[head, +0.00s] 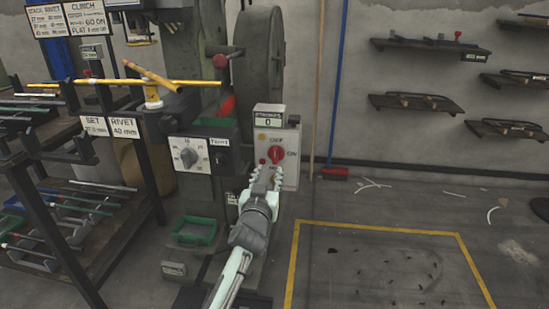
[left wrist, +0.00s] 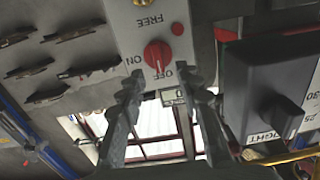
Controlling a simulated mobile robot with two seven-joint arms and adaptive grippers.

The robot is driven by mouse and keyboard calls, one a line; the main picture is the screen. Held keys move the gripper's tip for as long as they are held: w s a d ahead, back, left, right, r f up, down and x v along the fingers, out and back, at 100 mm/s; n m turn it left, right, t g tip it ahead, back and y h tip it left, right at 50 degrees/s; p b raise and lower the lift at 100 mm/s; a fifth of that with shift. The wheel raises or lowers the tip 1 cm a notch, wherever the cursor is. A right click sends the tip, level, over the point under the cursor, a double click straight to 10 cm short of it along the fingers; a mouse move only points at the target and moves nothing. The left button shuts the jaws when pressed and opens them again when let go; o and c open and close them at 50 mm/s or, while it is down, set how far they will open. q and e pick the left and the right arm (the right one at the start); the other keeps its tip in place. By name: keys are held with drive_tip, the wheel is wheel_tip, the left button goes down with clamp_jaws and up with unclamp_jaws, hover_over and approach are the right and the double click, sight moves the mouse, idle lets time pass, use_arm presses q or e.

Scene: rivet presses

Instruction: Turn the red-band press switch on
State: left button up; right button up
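My left gripper (head: 264,176) is just in front of and below the knob. In the wrist view its two fingers (left wrist: 157,80) are apart with nothing between them, and the knob lies just beyond the tips. Contact cannot be told. My right gripper is not in view.
A strokes counter (head: 268,121) reading 0 tops the switch box. A dial box (head: 188,155) with a dark knob box beside it stands left of it. A rack (head: 62,200) is at left. Wall shelves (head: 430,45) are at right. The yellow-marked floor at right is mostly clear.

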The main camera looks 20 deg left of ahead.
sight(275, 154)
use_arm(q)
drive_tip(key=x, duration=0.2)
drive_tip(key=r+x, duration=0.1)
drive_tip(key=x, duration=0.5)
drive_tip(key=shift+w+d+r, duration=0.15)
drive_tip(key=shift+w+r, duration=0.05)
drive_tip(key=shift+r, duration=0.1)
clamp_jaws()
